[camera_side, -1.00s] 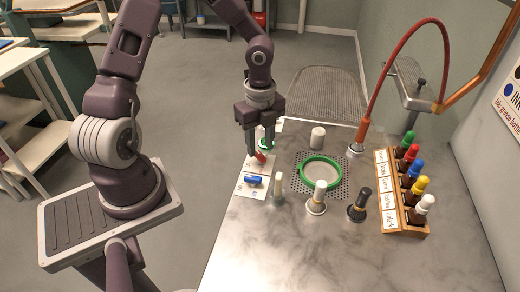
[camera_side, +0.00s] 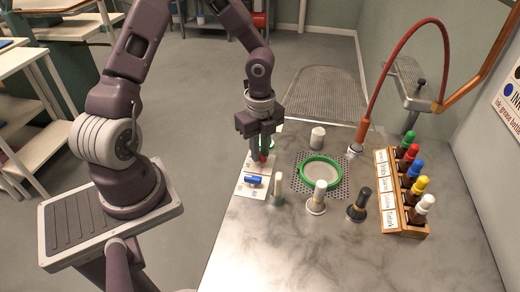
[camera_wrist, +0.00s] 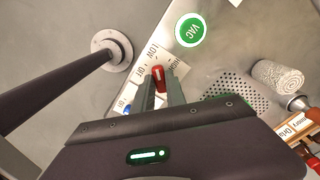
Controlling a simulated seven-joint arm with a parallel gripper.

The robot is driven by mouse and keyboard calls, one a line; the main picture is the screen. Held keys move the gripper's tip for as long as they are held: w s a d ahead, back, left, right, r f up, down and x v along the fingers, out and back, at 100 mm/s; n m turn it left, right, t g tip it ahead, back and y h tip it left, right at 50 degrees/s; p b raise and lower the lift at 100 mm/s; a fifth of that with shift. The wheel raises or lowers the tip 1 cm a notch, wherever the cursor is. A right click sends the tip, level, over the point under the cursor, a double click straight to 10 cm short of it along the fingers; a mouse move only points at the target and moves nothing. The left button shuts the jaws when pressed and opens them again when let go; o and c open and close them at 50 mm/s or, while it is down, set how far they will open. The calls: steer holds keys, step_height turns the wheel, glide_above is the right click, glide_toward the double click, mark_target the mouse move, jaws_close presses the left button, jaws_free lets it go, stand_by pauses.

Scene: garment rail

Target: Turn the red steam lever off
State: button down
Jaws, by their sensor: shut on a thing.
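The red steam lever (camera_wrist: 159,77) stands on a white label plate (camera_side: 246,187) at the left edge of the marble table. In the wrist view it lies between the two fingertips of my gripper (camera_wrist: 160,84). In the side view my gripper (camera_side: 262,160) points down over the plate, and only a bit of red shows between its fingers. My gripper is shut on the lever. The plate's printing reads "LOW" and "OFF" in part; the fingers hide some of it.
A blue lever (camera_side: 253,181) sits close by on the same plate. A green VAC button (camera_wrist: 190,30) is beside it. A green ring (camera_side: 320,172), a white-topped tool (camera_side: 318,197), a black-topped tool (camera_side: 359,204) and a rack of colored bottles (camera_side: 402,192) stand to the right.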

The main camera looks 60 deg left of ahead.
steer(key=shift+n, duration=0.3)
steer(key=n, duration=0.3)
steer(key=shift+n, duration=2.5)
steer(key=c, duration=1.4)
jaws_free()
steer(key=shift+o, duration=0.2)
steer(key=shift+r, duration=0.1)
